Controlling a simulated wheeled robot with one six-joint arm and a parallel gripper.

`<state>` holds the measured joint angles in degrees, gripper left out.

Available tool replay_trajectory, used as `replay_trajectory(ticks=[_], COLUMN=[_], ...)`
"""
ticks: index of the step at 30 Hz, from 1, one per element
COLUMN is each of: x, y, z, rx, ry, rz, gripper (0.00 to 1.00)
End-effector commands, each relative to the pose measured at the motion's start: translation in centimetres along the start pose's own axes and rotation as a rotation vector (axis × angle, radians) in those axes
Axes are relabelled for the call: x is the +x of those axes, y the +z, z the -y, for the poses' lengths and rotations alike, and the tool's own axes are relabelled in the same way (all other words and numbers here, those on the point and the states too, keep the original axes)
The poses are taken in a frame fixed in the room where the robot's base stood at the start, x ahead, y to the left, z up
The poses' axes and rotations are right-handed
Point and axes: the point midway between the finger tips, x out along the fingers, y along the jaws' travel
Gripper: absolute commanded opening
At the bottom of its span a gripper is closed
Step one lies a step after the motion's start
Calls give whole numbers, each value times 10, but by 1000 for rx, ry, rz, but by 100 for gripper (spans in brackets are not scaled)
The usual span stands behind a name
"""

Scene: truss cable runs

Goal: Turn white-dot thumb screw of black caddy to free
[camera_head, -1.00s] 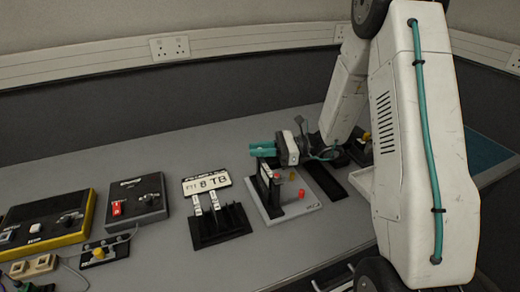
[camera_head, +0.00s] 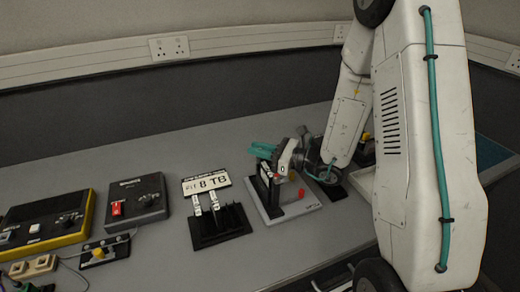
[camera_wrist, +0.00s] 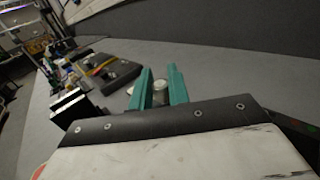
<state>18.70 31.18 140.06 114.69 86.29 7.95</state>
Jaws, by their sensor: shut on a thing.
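My gripper (camera_head: 265,150) has teal fingers and is over the black upright caddy (camera_head: 264,184), which stands on a pale grey base plate. In the wrist view, the fingers (camera_wrist: 161,80) are shut on a small grey round-topped thumb screw (camera_wrist: 160,87). I cannot make out a white dot on it. The black caddy with white edges (camera_wrist: 68,108) appears at the left of the wrist view.
A red peg (camera_head: 300,193) stands on the base plate, close to my gripper. The grey table behind is clear.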

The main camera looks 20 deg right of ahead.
Motion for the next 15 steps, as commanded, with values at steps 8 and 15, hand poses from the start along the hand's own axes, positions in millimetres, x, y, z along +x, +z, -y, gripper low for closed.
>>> replay_trajectory(ticks=[8,15], x=[0,0], y=[0,0], z=[0,0], rx=[0,0], ry=[-4,-3], rz=[0,0], gripper=[0,38])
